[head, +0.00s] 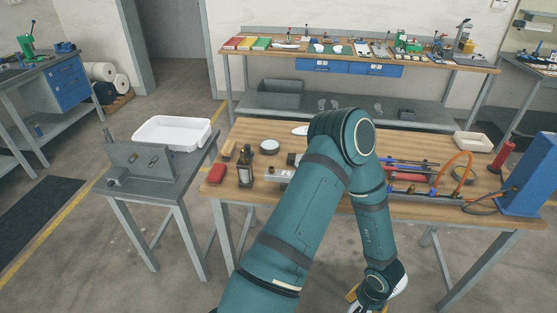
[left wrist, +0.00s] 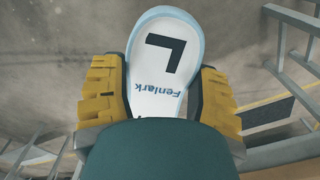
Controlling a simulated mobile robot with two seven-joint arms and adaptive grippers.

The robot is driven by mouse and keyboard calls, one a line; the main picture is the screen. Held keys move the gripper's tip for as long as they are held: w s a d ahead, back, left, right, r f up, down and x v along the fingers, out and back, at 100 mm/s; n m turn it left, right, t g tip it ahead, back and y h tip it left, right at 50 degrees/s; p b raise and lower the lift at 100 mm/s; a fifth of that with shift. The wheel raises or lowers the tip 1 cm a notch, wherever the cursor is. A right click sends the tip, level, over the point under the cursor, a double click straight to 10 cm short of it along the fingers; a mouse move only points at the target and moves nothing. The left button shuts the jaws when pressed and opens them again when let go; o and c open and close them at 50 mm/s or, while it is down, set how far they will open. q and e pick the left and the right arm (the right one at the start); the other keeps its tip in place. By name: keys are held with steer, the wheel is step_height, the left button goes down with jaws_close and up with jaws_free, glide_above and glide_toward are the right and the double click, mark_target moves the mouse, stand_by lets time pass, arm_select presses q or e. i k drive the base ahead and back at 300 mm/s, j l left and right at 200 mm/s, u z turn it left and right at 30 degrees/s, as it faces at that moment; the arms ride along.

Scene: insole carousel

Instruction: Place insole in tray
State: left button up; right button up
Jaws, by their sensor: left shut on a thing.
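The insole (left wrist: 176,32) is white with a pale blue edge, a black L and the word Fenlark. In the left wrist view my left gripper (left wrist: 160,78) is shut on it, one yellow-backed finger on each side. Its lower end is hidden behind the green wrist cover. In the head view my left gripper (head: 366,298) hangs low in front of the workbench, partly cut off by the bottom edge, with a bit of the white insole (head: 401,285) beside it. A white, empty-looking tray (head: 172,147) sits on a small grey table at the left. My right gripper is not in view.
The grey table (head: 183,178) also carries a grey upright bracket (head: 140,160). The wooden workbench (head: 232,199) holds bottles, red and blue fixtures and a small cream tray (head: 473,142). My arm hides its middle. Open floor lies between table and bench legs.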

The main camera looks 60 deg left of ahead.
mark_target(172, 140)
steer(key=k+j, duration=0.3)
steer(key=j, duration=0.25)
steer(key=k+j, duration=0.35)
steer(key=j, duration=0.2)
steer(key=k+j, duration=0.3)
steer(key=j, duration=0.25)
steer(key=k+j, duration=0.3)
steer(key=j, duration=0.2)
steer(key=k+j, duration=0.35)
steer(key=j, duration=0.2)
steer(key=k+j+z, duration=0.1)
steer(key=k+j, duration=0.2)
steer(key=j, duration=0.25)
steer(key=k+j, duration=0.35)
steer(key=j, duration=0.2)
steer(key=k+j, duration=0.3)
steer(key=j, duration=0.2)
